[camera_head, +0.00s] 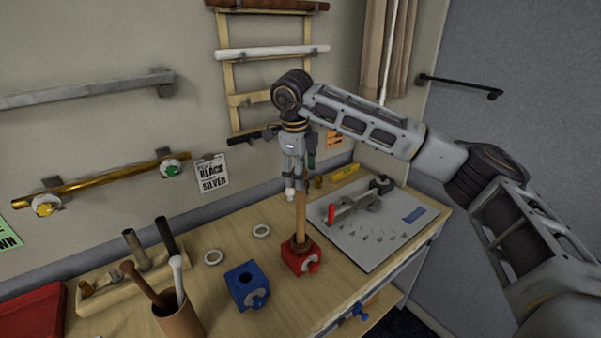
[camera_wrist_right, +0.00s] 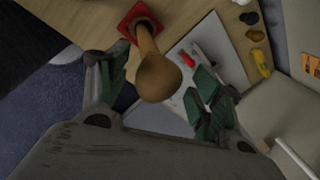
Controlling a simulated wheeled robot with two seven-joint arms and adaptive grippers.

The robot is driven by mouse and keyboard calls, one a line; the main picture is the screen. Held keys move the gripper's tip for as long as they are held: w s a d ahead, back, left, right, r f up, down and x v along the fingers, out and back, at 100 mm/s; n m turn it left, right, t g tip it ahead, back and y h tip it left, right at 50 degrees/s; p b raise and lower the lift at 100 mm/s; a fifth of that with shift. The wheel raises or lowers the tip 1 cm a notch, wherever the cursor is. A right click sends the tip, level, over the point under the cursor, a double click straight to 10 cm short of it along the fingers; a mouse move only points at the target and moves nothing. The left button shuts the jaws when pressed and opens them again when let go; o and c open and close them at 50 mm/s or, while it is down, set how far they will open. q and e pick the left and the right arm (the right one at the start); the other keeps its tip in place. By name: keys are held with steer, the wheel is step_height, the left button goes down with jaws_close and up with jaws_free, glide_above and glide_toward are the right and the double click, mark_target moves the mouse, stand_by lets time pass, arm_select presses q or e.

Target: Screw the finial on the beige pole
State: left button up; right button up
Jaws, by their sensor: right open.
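The beige pole (camera_head: 301,215) stands upright in a red clamp block (camera_head: 299,258) on the table. In the right wrist view, a rounded tan knob (camera_wrist_right: 158,78), which looks like the finial, sits at the pole's near end; how tightly it sits cannot be told. My right gripper (camera_head: 299,170) points down over the pole's top and partly hides it. In the wrist view its green-padded fingers (camera_wrist_right: 158,95) are open, one on each side of the knob, with gaps visible. My left gripper is not in view.
A blue clamp block (camera_head: 246,285) and white rings (camera_head: 261,231) lie left of the red block. A cup (camera_head: 179,318) holds rods at the front left. A white board (camera_head: 375,228) with a red-handled tool lies to the right. A red tray (camera_head: 35,315) is far left.

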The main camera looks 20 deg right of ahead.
steer(key=shift+n+y, duration=0.3)
steer(key=shift+n, duration=1.3)
steer(key=c, duration=1)
steer(key=shift+c, duration=0.2)
steer(key=shift+m, duration=0.3)
steer(key=shift+m+h, duration=0.5)
steer(key=shift+m, duration=2)
steer(key=shift+m+g, duration=0.6)
steer(key=shift+m, duration=1.9)
steer(key=o, duration=1)
